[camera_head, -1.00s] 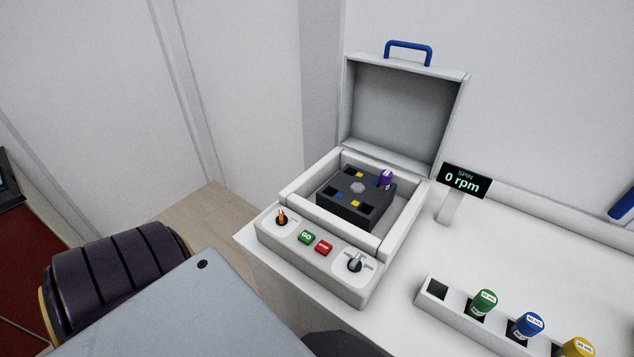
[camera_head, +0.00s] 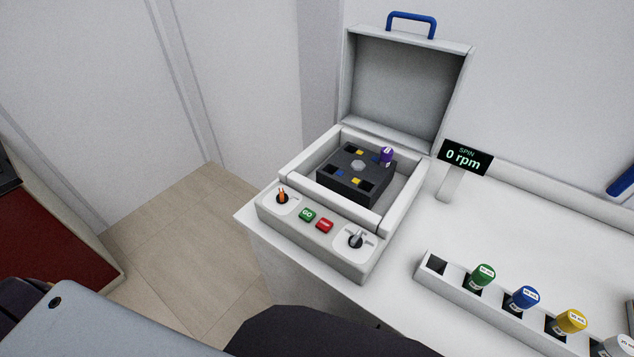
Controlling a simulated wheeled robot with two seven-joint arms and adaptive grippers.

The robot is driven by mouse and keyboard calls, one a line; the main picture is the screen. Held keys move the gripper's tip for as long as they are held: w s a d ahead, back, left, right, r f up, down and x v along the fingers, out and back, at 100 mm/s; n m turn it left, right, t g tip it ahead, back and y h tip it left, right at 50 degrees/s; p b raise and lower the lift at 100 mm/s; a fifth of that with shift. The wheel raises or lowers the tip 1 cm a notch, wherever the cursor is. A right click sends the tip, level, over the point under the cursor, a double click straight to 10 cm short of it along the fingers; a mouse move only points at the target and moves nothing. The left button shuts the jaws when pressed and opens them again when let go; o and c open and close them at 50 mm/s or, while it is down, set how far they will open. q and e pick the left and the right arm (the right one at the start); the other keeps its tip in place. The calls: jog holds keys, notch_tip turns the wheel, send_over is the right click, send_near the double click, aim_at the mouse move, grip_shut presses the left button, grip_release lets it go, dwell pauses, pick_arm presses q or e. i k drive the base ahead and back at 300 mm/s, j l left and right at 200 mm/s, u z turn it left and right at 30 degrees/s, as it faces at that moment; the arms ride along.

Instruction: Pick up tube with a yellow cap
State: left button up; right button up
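The tube with a yellow cap (camera_head: 571,321) stands upright in a white rack (camera_head: 432,276) at the lower right. Only its cap and upper part show. In the same rack stand a green-capped tube (camera_head: 483,275) and a blue-capped tube (camera_head: 524,298) to its left, and a white-capped tube (camera_head: 616,346) to its right, cut by the picture edge. The leftmost slot of the rack is empty.
An open centrifuge (camera_head: 310,236) stands left of the rack, lid raised, with a purple-capped tube (camera_head: 386,156) in its rotor (camera_head: 348,180). A display (camera_head: 466,157) reads 0 rpm. The white bench (camera_head: 520,225) between display and rack is clear. A blue handle (camera_head: 622,181) shows at right.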

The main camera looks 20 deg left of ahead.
aim_at(572, 320)
jog(key=u, duration=0.3)
jog(key=z, duration=1.9)
jog(key=k+j+u, duration=0.1)
jog(key=k+u, duration=0.3)
jog(key=k+j+u, duration=0.4)
jog(key=k+l, duration=0.1)
